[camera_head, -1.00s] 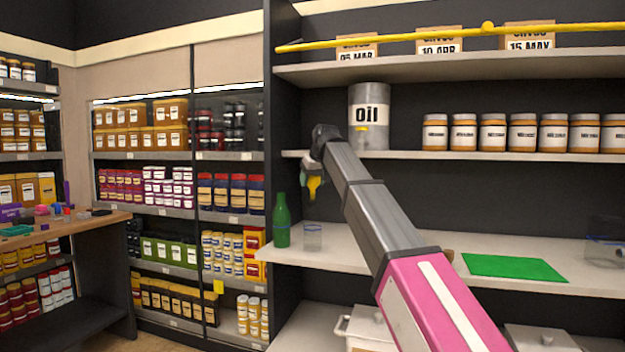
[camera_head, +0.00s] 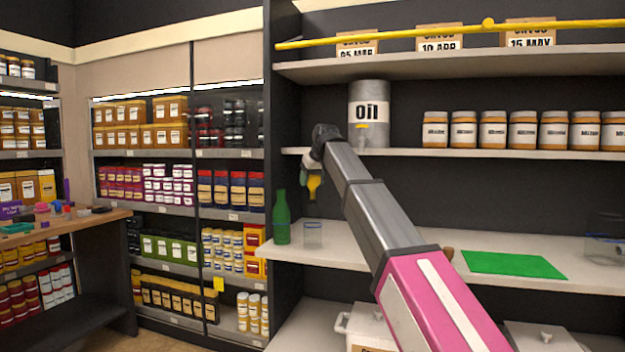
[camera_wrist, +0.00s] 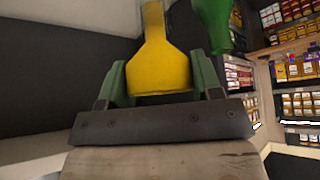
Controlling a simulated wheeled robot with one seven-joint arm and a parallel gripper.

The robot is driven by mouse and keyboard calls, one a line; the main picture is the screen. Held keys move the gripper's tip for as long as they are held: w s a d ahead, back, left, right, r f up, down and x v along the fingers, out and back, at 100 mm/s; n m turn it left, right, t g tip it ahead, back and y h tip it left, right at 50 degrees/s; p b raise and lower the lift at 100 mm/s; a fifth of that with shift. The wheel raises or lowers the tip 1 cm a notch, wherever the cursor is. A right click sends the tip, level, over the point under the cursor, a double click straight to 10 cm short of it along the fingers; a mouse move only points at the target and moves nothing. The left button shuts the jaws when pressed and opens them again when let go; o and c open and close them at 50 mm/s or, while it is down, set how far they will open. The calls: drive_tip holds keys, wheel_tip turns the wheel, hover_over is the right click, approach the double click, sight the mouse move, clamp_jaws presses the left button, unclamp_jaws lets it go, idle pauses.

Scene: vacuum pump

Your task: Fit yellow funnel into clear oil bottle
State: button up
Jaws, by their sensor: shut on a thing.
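The yellow funnel (camera_head: 314,187) is held by my gripper (camera_head: 309,178) above the middle shelf board, with its narrow end pointing down. In the wrist view the funnel (camera_wrist: 160,58) sits between the two green fingers of my gripper (camera_wrist: 160,80), which are shut on its wide part. A small clear container (camera_head: 313,236), which looks like the oil bottle, stands on the board below the funnel, with a clear gap between them. I cannot make out the clear container in the wrist view.
A green bottle (camera_head: 281,220) stands just left of the clear container; it also shows in the wrist view (camera_wrist: 212,22). A green mat (camera_head: 514,265) lies to the right on the board (camera_head: 420,236). A grey oil can (camera_head: 369,95) stands on the shelf above, close to my arm.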

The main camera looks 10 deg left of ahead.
drive_tip(key=shift+f, duration=0.65)
drive_tip(key=o, duration=1)
drive_tip(key=v, duration=1)
drive_tip(key=shift+s+r, duration=0.2)
drive_tip(key=shift+r, duration=0.15)
drive_tip(key=shift+d, duration=0.1)
